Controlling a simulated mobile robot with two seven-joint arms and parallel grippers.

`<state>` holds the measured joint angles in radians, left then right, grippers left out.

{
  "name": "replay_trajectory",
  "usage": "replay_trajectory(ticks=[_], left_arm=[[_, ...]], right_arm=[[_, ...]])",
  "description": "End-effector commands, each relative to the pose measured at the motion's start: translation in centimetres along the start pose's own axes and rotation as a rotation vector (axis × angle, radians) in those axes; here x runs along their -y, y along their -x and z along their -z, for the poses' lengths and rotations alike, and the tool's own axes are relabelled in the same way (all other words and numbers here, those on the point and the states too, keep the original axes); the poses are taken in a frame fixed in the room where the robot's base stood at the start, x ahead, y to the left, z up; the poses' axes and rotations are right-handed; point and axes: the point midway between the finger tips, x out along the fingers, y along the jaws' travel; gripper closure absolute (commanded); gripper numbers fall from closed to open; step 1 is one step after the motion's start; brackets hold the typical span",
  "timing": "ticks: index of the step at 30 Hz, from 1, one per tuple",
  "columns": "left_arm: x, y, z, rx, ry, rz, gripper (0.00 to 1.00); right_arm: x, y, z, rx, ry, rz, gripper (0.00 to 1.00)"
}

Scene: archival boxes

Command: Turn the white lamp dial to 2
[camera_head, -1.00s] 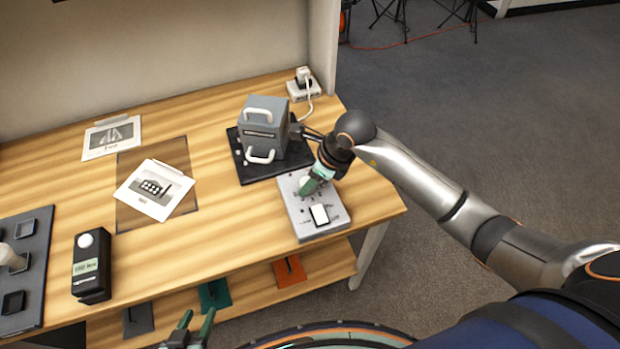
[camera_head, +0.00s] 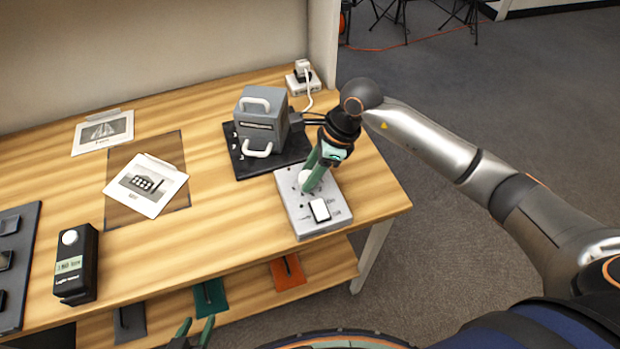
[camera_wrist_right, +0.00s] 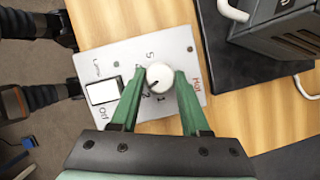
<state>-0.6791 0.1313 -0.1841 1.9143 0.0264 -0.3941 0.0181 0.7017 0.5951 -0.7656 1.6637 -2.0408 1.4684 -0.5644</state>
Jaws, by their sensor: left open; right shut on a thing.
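The white lamp dial (camera_wrist_right: 159,77) sits on a light grey control panel (camera_wrist_right: 190,55) at the bench's right end. In the right wrist view its dark pointer mark points down and to the left, near small numerals. I cannot tell exactly which numeral it meets. My right gripper (camera_wrist_right: 157,82) is shut on the dial, one green finger on each side. In the head view the right gripper (camera_head: 313,180) reaches down over the panel (camera_head: 334,219) and partly hides the dial. My left gripper (camera_head: 195,328) is open and empty at the bottom edge, in front of the bench.
A white rocker switch (camera_head: 320,209) is on the panel's near part. A grey lamp box (camera_head: 257,122) with white handles stands on a black base (camera_head: 239,163) behind the panel. A black meter (camera_head: 77,264) and a photo sheet (camera_head: 147,186) lie left.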

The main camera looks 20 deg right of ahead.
Motion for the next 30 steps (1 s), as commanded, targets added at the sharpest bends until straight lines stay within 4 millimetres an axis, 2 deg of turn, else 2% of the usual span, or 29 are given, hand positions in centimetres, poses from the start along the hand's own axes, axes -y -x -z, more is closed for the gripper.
replay_trajectory(ticks=[3,12,29,30], left_arm=[[0.1,-1.0,-1.1,0.0,0.0,0.0,0.5],[-0.1,-1.9,-2.3,0.013,0.0,-0.005,0.5],[-0.7,-2.1,-1.3,-0.005,-0.003,-0.019,0.5],[-0.7,-2.1,-1.3,-0.005,-0.003,-0.019,0.5]], right_arm=[[0.2,-0.3,0.1,0.0,0.073,-0.026,1.0],[0.2,-0.1,0.0,0.0,0.196,-0.079,1.0],[0.2,0.1,-0.1,0.001,0.227,-0.093,1.0],[0.2,0.1,-0.1,0.001,0.227,-0.093,0.52]])
